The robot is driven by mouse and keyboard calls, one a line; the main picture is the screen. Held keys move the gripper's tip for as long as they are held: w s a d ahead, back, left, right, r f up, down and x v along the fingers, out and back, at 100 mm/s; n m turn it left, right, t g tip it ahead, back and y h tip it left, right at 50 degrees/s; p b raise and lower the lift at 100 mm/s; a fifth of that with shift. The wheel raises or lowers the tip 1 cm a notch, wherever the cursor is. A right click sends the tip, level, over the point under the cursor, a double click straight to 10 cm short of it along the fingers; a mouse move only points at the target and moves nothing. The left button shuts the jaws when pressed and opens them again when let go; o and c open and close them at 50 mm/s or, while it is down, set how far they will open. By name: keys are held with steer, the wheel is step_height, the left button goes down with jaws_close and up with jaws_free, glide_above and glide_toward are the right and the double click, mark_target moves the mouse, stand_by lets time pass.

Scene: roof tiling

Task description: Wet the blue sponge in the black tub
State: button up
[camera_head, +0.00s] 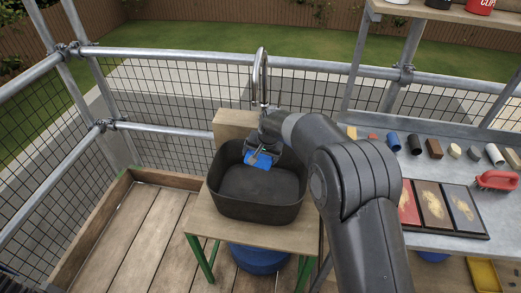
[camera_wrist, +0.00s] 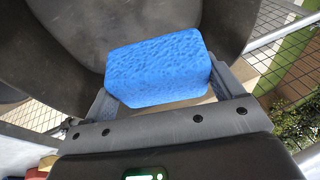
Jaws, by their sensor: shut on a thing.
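The blue sponge (camera_head: 260,160) is between the fingers of my gripper (camera_head: 264,152), which is shut on it. The sponge also shows large and close in the wrist view (camera_wrist: 158,68), with a finger (camera_wrist: 228,80) at each end. The black tub (camera_head: 232,205) stands on a small wooden table. My gripper holds the sponge at the tub's far side, inside the rim as seen from the head view. I cannot tell its exact height over the tub floor. A metal tap (camera_head: 260,75) rises behind the tub. No water is clearly visible.
The wooden table (camera_head: 213,228) has green legs, with a blue bucket (camera_head: 258,258) below. On the right, a grey bench holds sample panels (camera_head: 432,205), a red brush (camera_head: 496,180) and several small blocks. Scaffold rails and mesh (camera_head: 180,150) close off the back. Plank floor (camera_head: 140,235) lies at left.

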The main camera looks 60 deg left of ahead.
steer(key=shift+f, duration=5.8)
